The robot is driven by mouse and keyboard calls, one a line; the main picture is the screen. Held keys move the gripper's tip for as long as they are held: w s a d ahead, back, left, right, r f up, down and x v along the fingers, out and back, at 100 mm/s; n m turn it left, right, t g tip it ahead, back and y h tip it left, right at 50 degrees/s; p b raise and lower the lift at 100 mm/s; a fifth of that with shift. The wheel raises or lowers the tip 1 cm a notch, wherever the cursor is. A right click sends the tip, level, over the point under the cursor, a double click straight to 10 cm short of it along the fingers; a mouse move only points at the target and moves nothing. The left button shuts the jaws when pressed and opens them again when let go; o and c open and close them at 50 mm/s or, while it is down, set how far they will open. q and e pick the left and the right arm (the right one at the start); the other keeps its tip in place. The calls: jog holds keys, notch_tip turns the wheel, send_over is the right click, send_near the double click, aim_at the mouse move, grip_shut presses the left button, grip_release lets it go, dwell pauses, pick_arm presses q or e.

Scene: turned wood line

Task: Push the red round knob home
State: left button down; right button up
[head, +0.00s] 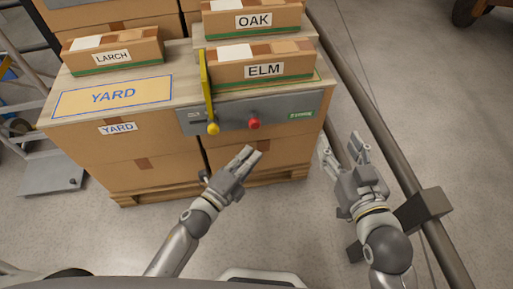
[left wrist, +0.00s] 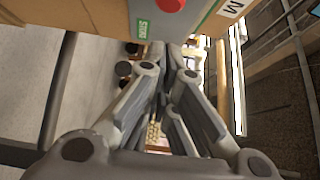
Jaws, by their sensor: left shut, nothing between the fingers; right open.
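The red round knob (head: 254,123) sits on the grey panel (head: 228,122) on the front of the stacked boxes, right of a yellow knob (head: 213,128). It also shows at the top edge of the left wrist view (left wrist: 170,4), partly cut off. My left gripper (head: 250,155) is shut and empty, a little below the red knob in the head view and apart from it. The left wrist view shows its fingers (left wrist: 168,50) together. My right gripper (head: 342,146) is open and empty, to the right of the boxes. How far the knob stands out is too small to tell.
A yellow lever (head: 206,82) rises left of the red knob. Boxes marked LARCH (head: 113,50), ELM (head: 262,68) and OAK (head: 253,18) lie on top. A long pipe (head: 375,115) runs along the right. A grey cart (head: 50,175) stands at left.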

pick_arm(q)
jog(key=v, duration=0.6)
jog(key=shift+s, duration=0.2)
pick_arm(e)
jog(key=shift+s+d+f+g+h, duration=0.15)
jog(key=shift+s+f+g, duration=0.15)
jog(key=shift+f, duration=0.2)
jog(key=shift+s+d+f+g+h, duration=0.1)
jog(key=shift+s+f+g+h, duration=0.05)
jog(key=shift+f+g, duration=0.3)
pick_arm(q)
jog(key=shift+r, duration=0.1)
